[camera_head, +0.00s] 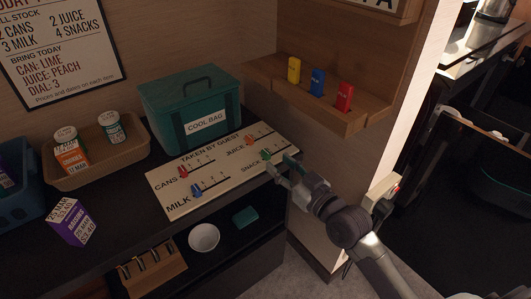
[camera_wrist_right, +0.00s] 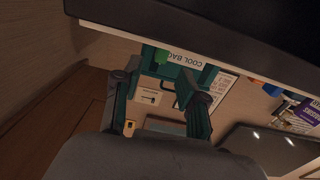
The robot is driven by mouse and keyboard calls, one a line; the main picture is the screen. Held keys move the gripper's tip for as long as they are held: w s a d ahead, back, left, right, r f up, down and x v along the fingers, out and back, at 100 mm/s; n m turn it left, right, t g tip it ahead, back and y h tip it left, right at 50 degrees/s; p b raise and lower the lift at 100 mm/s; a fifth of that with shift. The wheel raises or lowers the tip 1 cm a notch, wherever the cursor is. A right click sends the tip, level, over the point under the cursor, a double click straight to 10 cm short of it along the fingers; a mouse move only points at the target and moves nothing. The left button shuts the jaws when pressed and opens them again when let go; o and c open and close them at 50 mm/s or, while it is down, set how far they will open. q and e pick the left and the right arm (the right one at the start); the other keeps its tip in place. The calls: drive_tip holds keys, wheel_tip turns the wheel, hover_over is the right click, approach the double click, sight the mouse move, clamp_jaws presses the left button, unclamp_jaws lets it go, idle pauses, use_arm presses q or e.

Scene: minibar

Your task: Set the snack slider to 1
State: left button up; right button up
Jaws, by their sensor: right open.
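The slider board (camera_head: 222,180), headed "TAKEN BY GUEST", lies on the dark counter with rows for cans, milk, juice and snack. The green snack knob (camera_head: 266,154) stands near the left end of its row, beside the word SNACK. My right gripper (camera_head: 281,165) is open at the board's right edge, close to the snack row, its fingers to the right of the green knob. I cannot tell whether it touches the board. My left gripper is out of view.
The orange juice knob (camera_head: 250,140), red cans knob (camera_head: 171,180) and blue milk knob (camera_head: 196,190) stand nearby. A green cool bag (camera_head: 190,105) is behind the board. A wooden shelf (camera_head: 330,118) with yellow, blue and red items overhangs at the right.

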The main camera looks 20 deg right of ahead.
sight(269, 155)
drive_tip(key=x, duration=0.5)
drive_tip(key=shift+w+a, duration=0.1)
drive_tip(key=shift+w, duration=0.25)
drive_tip(key=shift+w+a, duration=0.15)
drive_tip(key=shift+w, duration=0.25)
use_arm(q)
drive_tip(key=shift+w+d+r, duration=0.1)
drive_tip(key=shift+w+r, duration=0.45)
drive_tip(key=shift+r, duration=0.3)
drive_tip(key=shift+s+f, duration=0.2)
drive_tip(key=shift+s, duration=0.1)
use_arm(e)
clamp_jaws()
